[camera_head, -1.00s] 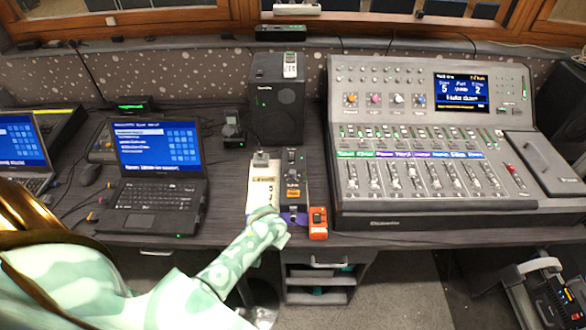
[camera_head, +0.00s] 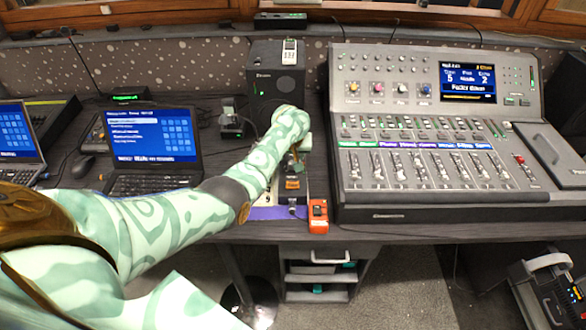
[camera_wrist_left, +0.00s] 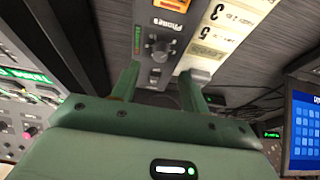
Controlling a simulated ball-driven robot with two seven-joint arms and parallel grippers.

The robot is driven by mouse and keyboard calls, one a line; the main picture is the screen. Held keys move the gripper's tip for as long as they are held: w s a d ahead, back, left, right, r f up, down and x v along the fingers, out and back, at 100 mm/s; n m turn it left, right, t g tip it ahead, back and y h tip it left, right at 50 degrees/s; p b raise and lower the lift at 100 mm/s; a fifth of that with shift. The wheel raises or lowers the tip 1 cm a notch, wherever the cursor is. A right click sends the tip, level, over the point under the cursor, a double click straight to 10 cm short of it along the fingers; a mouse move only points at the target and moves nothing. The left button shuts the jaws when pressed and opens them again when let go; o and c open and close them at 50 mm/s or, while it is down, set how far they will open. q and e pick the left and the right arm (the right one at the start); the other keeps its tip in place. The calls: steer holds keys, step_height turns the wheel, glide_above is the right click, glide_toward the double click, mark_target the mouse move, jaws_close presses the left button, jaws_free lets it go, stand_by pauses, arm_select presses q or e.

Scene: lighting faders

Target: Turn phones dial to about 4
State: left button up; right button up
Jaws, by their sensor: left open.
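My left gripper (camera_wrist_left: 162,72) is open, with one finger to each side of the dial's panel and nothing held. I cannot tell whether the fingers touch anything. In the head view the narrow dark unit (camera_head: 292,196) is partly hidden by my left arm and hand, and the dial cannot be made out there. My right gripper is not in view.
A pale numbered strip (camera_wrist_left: 237,22) lies beside the panel. An orange box (camera_head: 318,216) stands at the desk's front edge. The large mixing console (camera_head: 435,213) is to the right, a laptop (camera_head: 155,140) to the left, and a black speaker (camera_head: 263,82) behind.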

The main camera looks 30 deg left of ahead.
arm_select(q)
steer(key=b+x, duration=0.3)
steer(key=x, duration=0.2)
steer(key=shift+w+a+f+b, duration=0.1)
steer(key=shift+f+b, duration=0.2)
steer(key=shift+f, duration=0.1)
steer(key=shift+r, duration=0.1)
jaws_close()
